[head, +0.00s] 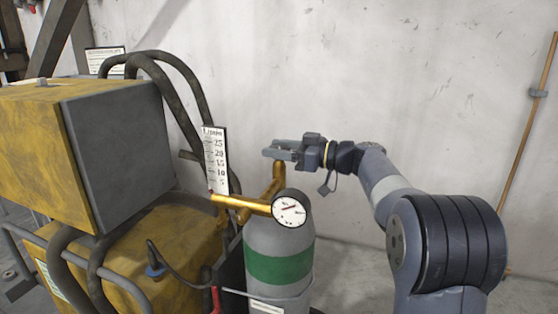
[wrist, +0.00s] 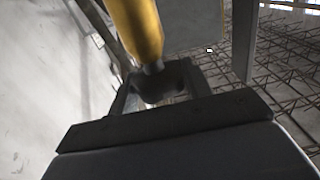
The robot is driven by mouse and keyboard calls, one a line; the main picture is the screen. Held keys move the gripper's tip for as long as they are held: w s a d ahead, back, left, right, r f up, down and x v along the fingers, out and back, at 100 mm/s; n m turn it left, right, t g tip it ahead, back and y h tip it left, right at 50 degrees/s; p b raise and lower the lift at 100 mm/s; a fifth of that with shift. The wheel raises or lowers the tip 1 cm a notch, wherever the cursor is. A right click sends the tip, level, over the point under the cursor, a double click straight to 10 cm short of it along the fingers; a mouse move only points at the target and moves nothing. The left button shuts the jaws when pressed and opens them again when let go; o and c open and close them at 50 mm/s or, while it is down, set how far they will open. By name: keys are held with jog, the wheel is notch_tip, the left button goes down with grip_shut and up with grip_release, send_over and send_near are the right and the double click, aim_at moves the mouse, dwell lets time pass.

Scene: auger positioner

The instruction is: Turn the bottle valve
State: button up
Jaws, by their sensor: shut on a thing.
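The grey gas bottle (head: 265,240) with a green band stands upright beside the yellow machine. A brass valve fitting (head: 278,178) rises from its top, with a round dial gauge (head: 290,209) on the front. My gripper (head: 273,153) reaches in from the right at the top of the fitting, where its jaws hide most of the bottle valve in the head view. In the wrist view, my gripper (wrist: 160,92) is shut around the dark valve knob (wrist: 165,84). A yellow brass stem (wrist: 137,30) runs from the knob to the upper left.
The yellow and grey machine (head: 117,140) with dark hoses (head: 185,75) stands close on the left. An L/min scale (head: 214,160) stands upright left of the fitting. A pale wall (head: 400,90) is behind, with a thin pipe (head: 528,140) at the right.

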jog(key=n+g+y, duration=0.1)
jog(key=n+g, duration=0.1)
jog(key=g, duration=0.1)
jog(key=shift+w, duration=0.1)
jog(key=n+g+p, duration=0.1)
jog(key=g, duration=0.1)
jog(key=n+g+p, duration=0.1)
jog(key=g+p, duration=0.1)
jog(key=shift+r+n, duration=0.2)
jog(key=shift+n, duration=0.1)
jog(key=n+g+p, duration=0.2)
jog(key=g+p, duration=0.1)
jog(key=shift+g+p, duration=0.3)
jog(key=shift+p, duration=0.1)
jog(key=shift+f+n+g+p, duration=0.15)
jog(key=shift+n+g+p, duration=0.15)
jog(key=shift+g+p, duration=0.1)
jog(key=o, duration=1)
jog(key=shift+c, duration=0.2)
